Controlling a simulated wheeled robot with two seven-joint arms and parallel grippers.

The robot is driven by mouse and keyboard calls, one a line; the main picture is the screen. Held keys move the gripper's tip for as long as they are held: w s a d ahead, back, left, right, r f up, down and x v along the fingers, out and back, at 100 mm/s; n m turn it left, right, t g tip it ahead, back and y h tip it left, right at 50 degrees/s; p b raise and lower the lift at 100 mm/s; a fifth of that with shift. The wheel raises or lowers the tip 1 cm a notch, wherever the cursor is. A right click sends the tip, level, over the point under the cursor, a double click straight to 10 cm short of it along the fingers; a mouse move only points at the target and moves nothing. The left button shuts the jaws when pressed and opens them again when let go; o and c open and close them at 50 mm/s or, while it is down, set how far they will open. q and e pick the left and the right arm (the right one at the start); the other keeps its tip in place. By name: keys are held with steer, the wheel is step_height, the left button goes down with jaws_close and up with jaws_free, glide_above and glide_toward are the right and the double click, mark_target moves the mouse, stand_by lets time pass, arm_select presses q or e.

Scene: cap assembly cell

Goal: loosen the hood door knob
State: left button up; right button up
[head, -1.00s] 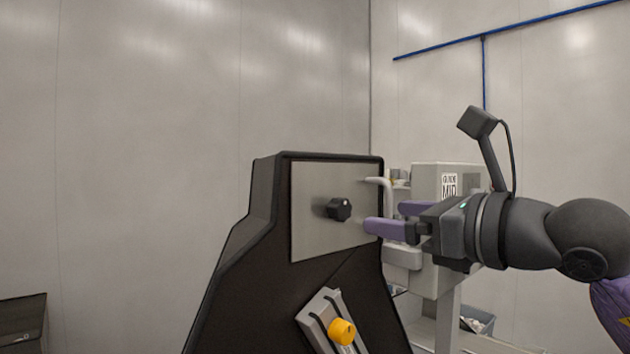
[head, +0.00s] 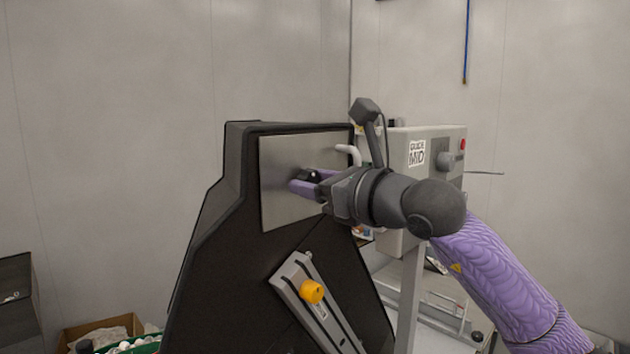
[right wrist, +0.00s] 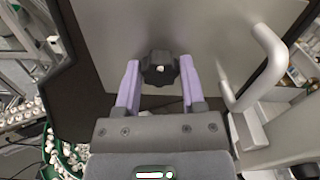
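The black hood door knob (right wrist: 160,68) sticks out from the grey metal door panel (head: 281,213) on the dark hood. In the head view the knob (head: 312,175) is partly hidden by my right gripper. My right gripper (right wrist: 159,80) is open, with its two purple fingers on either side of the knob. In the head view the right gripper (head: 305,182) reaches the knob from the right. My left gripper is not in view.
A light curved handle (right wrist: 262,68) stands right of the knob, close to my right gripper. A grey machine (head: 425,180) stands behind my right arm. A cardboard box (head: 100,330) is at lower left.

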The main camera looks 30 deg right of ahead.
jaws_close()
